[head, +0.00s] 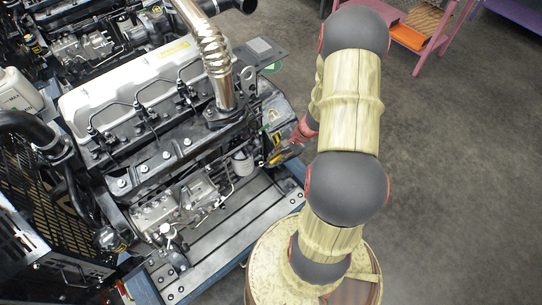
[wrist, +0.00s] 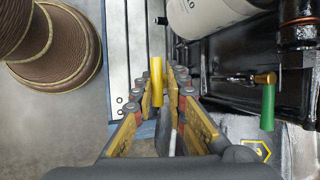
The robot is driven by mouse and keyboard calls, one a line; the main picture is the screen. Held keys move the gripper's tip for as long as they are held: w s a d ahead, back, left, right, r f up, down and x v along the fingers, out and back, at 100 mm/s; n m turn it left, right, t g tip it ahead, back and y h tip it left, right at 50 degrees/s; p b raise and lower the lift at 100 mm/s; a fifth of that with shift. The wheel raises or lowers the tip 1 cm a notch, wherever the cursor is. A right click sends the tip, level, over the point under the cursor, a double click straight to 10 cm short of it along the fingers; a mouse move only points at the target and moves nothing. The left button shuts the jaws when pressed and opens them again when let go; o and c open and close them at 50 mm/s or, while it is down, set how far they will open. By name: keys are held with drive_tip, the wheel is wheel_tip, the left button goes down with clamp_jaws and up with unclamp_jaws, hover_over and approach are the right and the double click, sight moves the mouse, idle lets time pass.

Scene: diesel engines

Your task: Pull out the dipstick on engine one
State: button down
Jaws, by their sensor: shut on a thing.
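Engine one (head: 150,95) fills the left middle of the head view, with a pale valve cover and a large metal exhaust pipe. My gripper (head: 273,153) is at the engine's right side, small and partly hidden by my arm. In the wrist view my gripper (wrist: 165,82) is shut on a yellow handle (wrist: 156,75), which I take to be the dipstick's. The handle stands between the fingertips. How far the dipstick sits in its tube cannot be told. A green handle (wrist: 268,106) is to the right, apart from the fingers.
A white filter (head: 242,163) hangs near my gripper; it also shows in the wrist view (wrist: 212,15). A ribbed metal base (head: 205,255) runs below the engine. A pink and orange bench (head: 410,36) stands at the back right. The floor (head: 460,170) on the right is clear.

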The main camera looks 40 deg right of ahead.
drive_tip(key=shift+s+a+r+p, duration=0.25)
drive_tip(key=shift+s+r+p, duration=0.05)
drive_tip(key=shift+s+r, duration=0.6)
drive_tip(key=c, duration=1.8)
unclamp_jaws()
drive_tip(key=shift+d, duration=0.1)
drive_tip(key=shift+w+r, duration=0.1)
drive_tip(key=shift+w, duration=0.05)
drive_tip(key=shift+d+r, duration=0.3)
drive_tip(key=shift+r, duration=0.15)
drive_tip(key=v, duration=1.1)
drive_tip(key=shift+s, duration=0.2)
